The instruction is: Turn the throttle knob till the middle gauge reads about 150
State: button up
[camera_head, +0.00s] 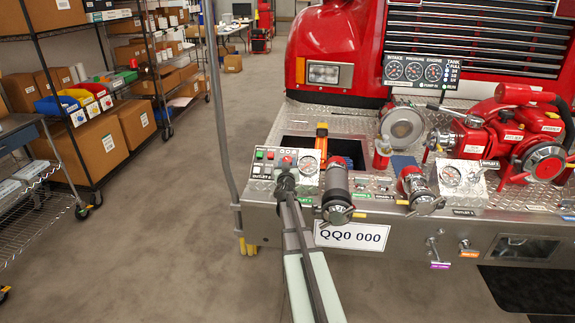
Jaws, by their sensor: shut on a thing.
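The red throttle knob (287,160) sits on the small silver control panel (262,170) on the bumper's left part. My gripper (286,170) reaches up from below and is shut on the knob; the fingers and my arm hide most of it. The middle gauge (413,71) is in the black three-dial panel below the grille, between the intake gauge (393,71) and the engine gauge (433,73). Its needle is too small to read from here.
A round gauge (309,165) stands just right of my gripper. A capped grey cylinder (337,185) and a red-and-chrome valve (416,188) stand farther right. The red pump (510,135) fills the right side. Floor left of the bumper is clear up to shelves with boxes (100,147).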

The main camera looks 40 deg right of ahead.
jog(key=c, duration=0.3)
jog(key=shift+w+a+m+g+h, duration=0.15)
jog(key=shift+m+g+h, duration=0.6)
jog(key=shift+m, duration=0.35)
jog(key=m+g+h, duration=0.1)
jog(key=m+g, duration=0.1)
jog(key=m, duration=0.1)
jog(key=m+g+h, duration=0.1)
jog(key=g, duration=0.1)
jog(key=shift+w+a+m+h, duration=0.15)
jog(key=shift+w+m+h, duration=0.15)
jog(key=shift+m+h, duration=0.1)
jog(key=shift+w+m+g+h, duration=0.15)
jog(key=shift+m+g+h, duration=0.3)
jog(key=shift+m+g, duration=2)
jog(key=shift+m, duration=0.25)
jog(key=o, duration=1.1)
jog(key=shift+r, duration=0.1)
jog(key=shift+c, duration=0.2)
